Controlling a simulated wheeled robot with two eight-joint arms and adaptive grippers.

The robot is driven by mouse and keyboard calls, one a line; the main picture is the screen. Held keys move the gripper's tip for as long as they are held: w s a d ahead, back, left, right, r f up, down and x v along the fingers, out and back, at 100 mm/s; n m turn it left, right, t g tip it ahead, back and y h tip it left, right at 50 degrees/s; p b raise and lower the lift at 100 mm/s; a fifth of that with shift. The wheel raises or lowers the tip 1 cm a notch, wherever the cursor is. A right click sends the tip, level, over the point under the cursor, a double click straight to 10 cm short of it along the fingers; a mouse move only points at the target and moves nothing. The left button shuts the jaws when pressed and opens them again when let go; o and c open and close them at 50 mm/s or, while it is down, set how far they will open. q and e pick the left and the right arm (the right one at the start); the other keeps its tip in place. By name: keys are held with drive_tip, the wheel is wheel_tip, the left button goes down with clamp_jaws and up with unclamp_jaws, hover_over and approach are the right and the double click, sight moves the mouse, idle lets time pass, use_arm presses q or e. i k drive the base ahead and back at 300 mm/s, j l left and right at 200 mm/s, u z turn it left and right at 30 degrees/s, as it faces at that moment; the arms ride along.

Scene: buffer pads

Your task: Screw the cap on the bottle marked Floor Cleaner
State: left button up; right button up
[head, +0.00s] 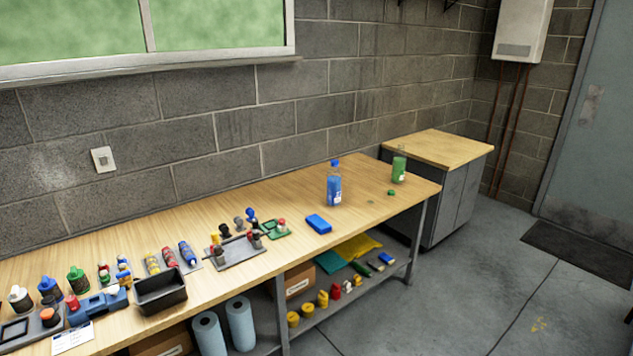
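A clear bottle of blue liquid (334,189) stands upright on the wooden workbench with a blue cap (335,162) on top. To its right, near the bench's right end, a clear bottle of green liquid (399,170) stands upright with a clear neck and no coloured cap on it. A small green cap (391,192) lies on the bench just in front of the green bottle. Both bottles have small white labels that are too small to read, so I cannot tell which is marked Floor Cleaner. Neither of my grippers is in view.
A blue pad (319,224) lies left of the bottles on the workbench (290,255). Farther left are a grey tray of small parts (236,252), a black bin (166,290) and several capped containers. A lower shelf holds paper rolls and cloths. Open floor (480,300) lies in front.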

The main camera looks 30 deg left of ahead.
sight(400, 157)
drive_tip(key=i+l+u, duration=0.15)
drive_tip(key=u, duration=0.3)
drive_tip(key=i+l+u, duration=0.3)
drive_tip(key=u, duration=0.2)
drive_tip(key=i+l+u, duration=0.25)
drive_tip(key=u, duration=0.2)
drive_tip(key=i+l, duration=0.15)
drive_tip(key=l, duration=0.3)
drive_tip(key=i+l+u, duration=0.15)
drive_tip(key=l, duration=0.35)
drive_tip(key=i+l, duration=0.15)
drive_tip(key=l, duration=0.3)
drive_tip(key=i+l+u, duration=0.15)
drive_tip(key=l, duration=0.35)
drive_tip(key=i+l, duration=0.15)
drive_tip(key=l, duration=0.35)
drive_tip(key=i+l+u, duration=0.15)
drive_tip(key=l, duration=0.35)
drive_tip(key=k, duration=0.05)
